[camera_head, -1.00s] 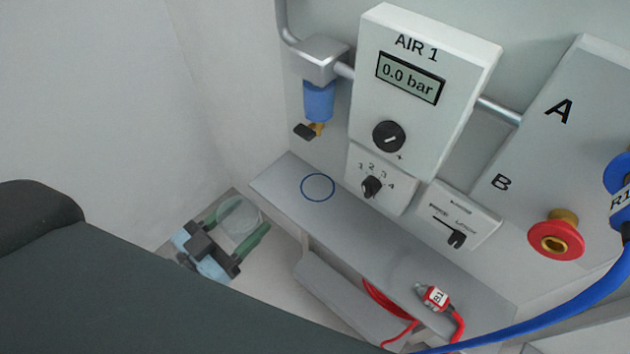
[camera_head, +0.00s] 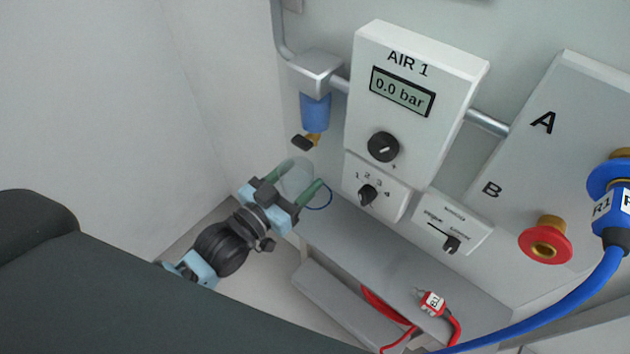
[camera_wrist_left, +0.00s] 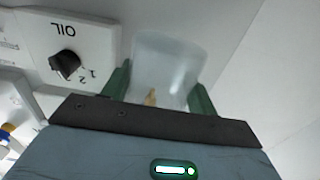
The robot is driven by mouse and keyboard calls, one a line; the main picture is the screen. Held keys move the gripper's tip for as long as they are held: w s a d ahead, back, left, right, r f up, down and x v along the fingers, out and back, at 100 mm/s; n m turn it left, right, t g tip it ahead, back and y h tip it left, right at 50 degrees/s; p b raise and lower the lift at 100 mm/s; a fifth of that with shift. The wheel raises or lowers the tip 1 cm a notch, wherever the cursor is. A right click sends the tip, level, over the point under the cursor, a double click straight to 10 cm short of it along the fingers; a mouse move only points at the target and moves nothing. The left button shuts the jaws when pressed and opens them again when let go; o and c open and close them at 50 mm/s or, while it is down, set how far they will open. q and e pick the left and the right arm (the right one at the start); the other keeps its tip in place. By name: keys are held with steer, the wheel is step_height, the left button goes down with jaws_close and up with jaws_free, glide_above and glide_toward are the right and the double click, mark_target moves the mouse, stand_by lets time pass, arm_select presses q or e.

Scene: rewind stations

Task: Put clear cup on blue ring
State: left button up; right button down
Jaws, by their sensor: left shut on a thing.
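The clear cup (camera_head: 297,178) is between the green fingers of my left gripper (camera_head: 301,186), which is shut on it. In the left wrist view the cup (camera_wrist_left: 166,68) looks translucent and sits between both fingers of the gripper (camera_wrist_left: 158,92). The blue ring (camera_head: 328,199) is a thin outline on the grey shelf (camera_head: 385,252). The gripper and cup cover the ring's left part in the head view. I cannot tell how high the cup is above the shelf. My right gripper is not in view.
The AIR 1 panel (camera_head: 415,125) with knobs stands behind the shelf. A blue bowl with a brass valve (camera_head: 314,112) hangs above the cup. A red hose plug B1 (camera_head: 432,302) lies on the shelf's right part. A blue hose (camera_head: 560,312) crosses at right.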

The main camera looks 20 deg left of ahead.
mark_target(307, 178)
arm_select(q)
steer(key=x, duration=0.4)
steer(key=shift+r, duration=0.1)
steer(key=shift+w+d+f, duration=0.1)
steer(key=shift+w+f, duration=0.1)
steer(key=shift+f, duration=0.4)
steer(key=shift+w+d+f, duration=0.1)
steer(key=shift+w+f, duration=0.05)
steer(key=shift+f, duration=0.45)
steer(key=shift+a+f+b, duration=0.1)
steer(key=shift+f+b, duration=0.35)
steer(key=shift+f, duration=1.8)
steer(key=shift+w+f, duration=0.15)
steer(key=shift+w, duration=0.2)
steer(key=shift+f, duration=0.15)
steer(key=o, duration=0.9)
steer(key=shift+o, duration=0.2)
